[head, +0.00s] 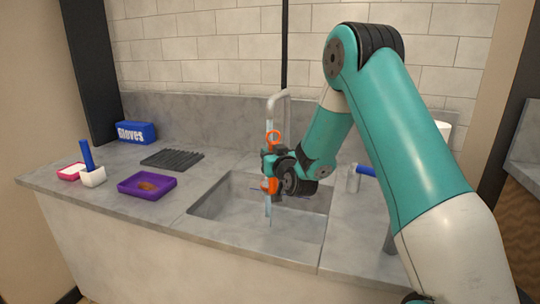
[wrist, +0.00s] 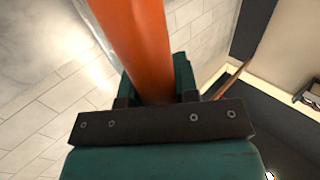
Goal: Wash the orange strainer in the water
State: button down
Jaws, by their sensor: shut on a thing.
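The orange strainer (head: 273,138) is in my gripper (head: 272,165), held upright over the sink (head: 230,232) under the tap (head: 279,97). Its ring end points up and its lower part shows below the jaws. A thin stream of water (head: 268,212) falls from the tap along the strainer into the sink. In the wrist view the orange strainer (wrist: 140,45) stands between the fingers of my gripper (wrist: 155,85), which are shut on it. The jaws and my wrist hide the middle of the strainer in the head view.
On the counter left of the sink are a purple tray (head: 147,186) with a brownish thing in it, a black ribbed mat (head: 172,159), a blue-handled brush (head: 90,165), a small pink-and-white dish (head: 70,172) and a blue gloves box (head: 136,132). A blue-handled thing (head: 366,171) lies right of the sink.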

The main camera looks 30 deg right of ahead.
jog(key=s+a+b, duration=0.2)
jog(key=s+b, duration=0.1)
jog(key=s, duration=0.4)
jog(key=shift+a, duration=0.35)
dwell(6.0)
